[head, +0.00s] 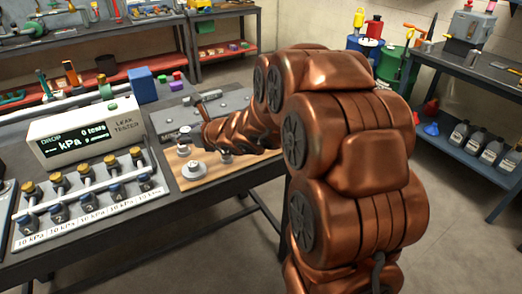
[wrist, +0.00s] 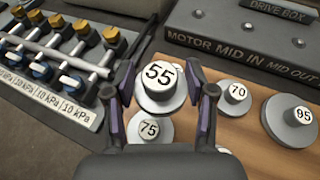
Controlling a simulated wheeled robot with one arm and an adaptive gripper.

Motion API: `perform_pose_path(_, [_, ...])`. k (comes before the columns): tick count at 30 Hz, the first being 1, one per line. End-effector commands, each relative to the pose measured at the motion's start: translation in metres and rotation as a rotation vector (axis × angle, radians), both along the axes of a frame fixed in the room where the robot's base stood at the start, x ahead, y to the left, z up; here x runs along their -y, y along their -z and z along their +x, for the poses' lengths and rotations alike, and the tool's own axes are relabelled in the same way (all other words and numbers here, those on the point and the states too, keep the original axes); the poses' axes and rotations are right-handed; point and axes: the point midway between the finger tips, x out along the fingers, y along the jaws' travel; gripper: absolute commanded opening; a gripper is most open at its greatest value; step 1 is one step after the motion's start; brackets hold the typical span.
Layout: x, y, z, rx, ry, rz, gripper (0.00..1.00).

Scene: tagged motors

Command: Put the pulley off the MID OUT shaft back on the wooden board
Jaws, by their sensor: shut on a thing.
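My gripper (wrist: 168,84) is shut on the pulley marked 55 (wrist: 158,103), a grey flanged disc with a white top, with one dark, purple-lined finger on each side. I cannot tell whether its base touches the board. The wooden board (wrist: 237,150) lies below and to the right; it also shows in the head view (head: 238,174). The pulley marked 75 (wrist: 149,131) is just in front of the held one, partly covered. The drive box (wrist: 225,32) behind carries the labels MOTOR, MID IN and MID OUT (wrist: 291,71), with small bare metal studs on top.
Pulleys marked 70 (wrist: 236,95) and 95 (wrist: 292,120) stand on the board to the right. The leak tester (head: 85,132) and its valve row (head: 88,190) stand to the left. My arm hides the board's right part in the head view.

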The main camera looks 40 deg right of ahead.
Motion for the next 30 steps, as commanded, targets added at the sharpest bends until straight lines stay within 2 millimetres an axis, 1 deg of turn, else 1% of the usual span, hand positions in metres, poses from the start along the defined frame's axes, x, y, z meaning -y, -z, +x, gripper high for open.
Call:
perform_pose_path(1, [0.011,0.005,-0.006,-0.002,0.003,0.002,0.17])
perform_pose_path(6, [0.036,0.016,-0.027,0.002,-0.016,0.005,0.17])
perform_pose_path(11, [0.052,0.026,-0.047,0.002,-0.038,0.006,0.17])
perform_pose_path(17, [0.072,0.034,-0.076,0.005,-0.067,0.005,0.17])
perform_pose_path(23, [0.092,0.041,-0.111,0.006,-0.102,0.0,0.17])
perform_pose_path(25, [0.099,0.043,-0.125,0.004,-0.115,-0.002,0.17])
perform_pose_path(30, [0.11,0.045,-0.157,0.005,-0.15,-0.001,0.17])
